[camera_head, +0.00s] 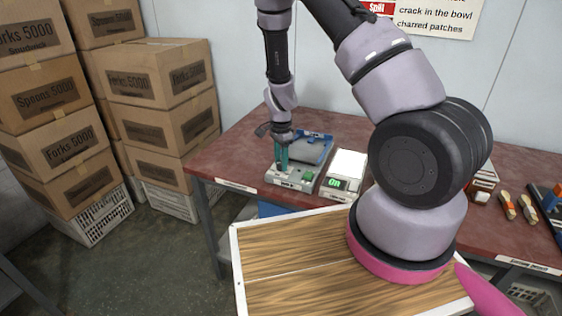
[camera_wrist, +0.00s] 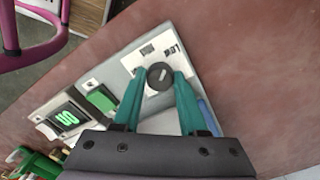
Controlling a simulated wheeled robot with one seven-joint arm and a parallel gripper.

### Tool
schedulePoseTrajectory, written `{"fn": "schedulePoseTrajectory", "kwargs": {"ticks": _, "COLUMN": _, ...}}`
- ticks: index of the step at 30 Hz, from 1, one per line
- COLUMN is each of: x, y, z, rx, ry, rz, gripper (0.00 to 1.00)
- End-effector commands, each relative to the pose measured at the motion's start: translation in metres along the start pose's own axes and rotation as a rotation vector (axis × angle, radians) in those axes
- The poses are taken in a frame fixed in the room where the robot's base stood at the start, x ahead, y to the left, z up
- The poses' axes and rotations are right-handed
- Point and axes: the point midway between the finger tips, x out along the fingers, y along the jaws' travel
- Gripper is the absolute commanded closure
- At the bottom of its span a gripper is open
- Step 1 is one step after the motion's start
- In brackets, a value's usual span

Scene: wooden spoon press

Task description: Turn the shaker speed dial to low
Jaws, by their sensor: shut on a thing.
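The shaker speed dial (camera_wrist: 160,76) is a round black knob with a white pointer mark, on the light panel of the shaker (camera_wrist: 132,62). The mark sits at a slant in the wrist view. Small labels (camera_wrist: 171,51) are printed beside the dial, too small to read surely. My gripper (camera_wrist: 160,79) has its teal fingertips shut on the dial, one on each side. In the head view my gripper (camera_head: 281,157) points down onto the front left of the shaker (camera_head: 293,185), and its fingers hide the dial there.
A green button (camera_wrist: 101,98) is beside the dial. A box with a lit green display (camera_head: 335,184) stands right of the shaker.

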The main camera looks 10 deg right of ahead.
Motion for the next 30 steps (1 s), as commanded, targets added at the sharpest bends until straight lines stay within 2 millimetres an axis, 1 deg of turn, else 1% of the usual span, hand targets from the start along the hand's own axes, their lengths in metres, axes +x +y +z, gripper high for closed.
{"fn": "schedulePoseTrajectory", "kwargs": {"ticks": 6, "x": -0.0005, "y": -0.0008, "z": 0.0001, "rx": 0.112, "ry": 0.000, "rz": -0.002, "gripper": 1.00}}
{"fn": "schedulePoseTrajectory", "kwargs": {"ticks": 12, "x": -0.0004, "y": -0.0009, "z": 0.0000, "rx": 0.166, "ry": 0.000, "rz": -0.002, "gripper": 1.00}}
{"fn": "schedulePoseTrajectory", "kwargs": {"ticks": 27, "x": -0.0004, "y": -0.0009, "z": 0.0000, "rx": 0.185, "ry": 0.000, "rz": -0.002, "gripper": 1.00}}
{"fn": "schedulePoseTrajectory", "kwargs": {"ticks": 28, "x": -0.0004, "y": -0.0009, "z": 0.0000, "rx": 0.185, "ry": 0.000, "rz": -0.002, "gripper": 0.54}}
{"fn": "schedulePoseTrajectory", "kwargs": {"ticks": 29, "x": -0.0004, "y": -0.0008, "z": 0.0000, "rx": 0.185, "ry": 0.000, "rz": -0.002, "gripper": 0.43}}
{"fn": "schedulePoseTrajectory", "kwargs": {"ticks": 30, "x": -0.0003, "y": -0.0008, "z": 0.0000, "rx": 0.184, "ry": 0.000, "rz": -0.002, "gripper": 0.28}}
